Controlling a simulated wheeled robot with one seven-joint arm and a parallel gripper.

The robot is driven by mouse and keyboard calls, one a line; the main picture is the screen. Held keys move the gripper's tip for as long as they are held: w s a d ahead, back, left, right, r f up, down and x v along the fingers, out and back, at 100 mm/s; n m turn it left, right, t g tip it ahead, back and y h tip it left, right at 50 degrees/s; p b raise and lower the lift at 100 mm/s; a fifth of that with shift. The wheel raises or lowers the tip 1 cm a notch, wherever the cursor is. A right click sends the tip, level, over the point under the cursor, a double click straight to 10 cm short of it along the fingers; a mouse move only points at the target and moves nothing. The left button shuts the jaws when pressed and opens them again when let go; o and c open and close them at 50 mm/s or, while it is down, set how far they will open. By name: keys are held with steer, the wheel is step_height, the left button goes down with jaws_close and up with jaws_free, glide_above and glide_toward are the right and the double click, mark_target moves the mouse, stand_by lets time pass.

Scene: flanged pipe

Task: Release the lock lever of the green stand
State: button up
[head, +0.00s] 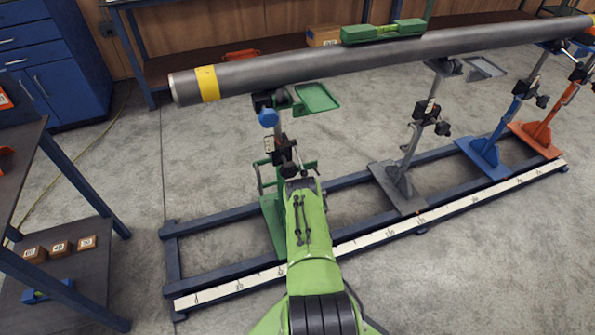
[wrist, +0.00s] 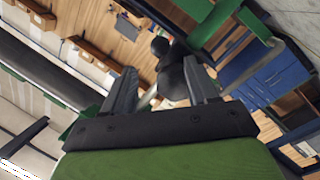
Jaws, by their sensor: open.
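The green stand (head: 274,228) stands at the left end of the floor frame, under the pipe. Its green post and a small green side tray (head: 315,98) show in the head view; my arm covers part of the stand. My gripper (wrist: 160,68) is open, and in the head view its end is at the stand's mid-height, beside dark clamp parts (head: 281,147). In the wrist view a dark lever with a round knob (wrist: 160,47) shows between and beyond the two fingers. I cannot tell whether either finger touches it. The lever's lock position is not clear.
Grey (head: 398,188), blue (head: 480,150) and orange (head: 535,138) stands are to the right on the blue rails. A dark shelf table (head: 60,262) is at left.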

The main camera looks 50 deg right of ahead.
mark_target(304, 174)
steer(key=b+x, duration=0.4)
steer(key=x, duration=0.7)
steer(key=shift+w+f, duration=0.1)
jaws_close()
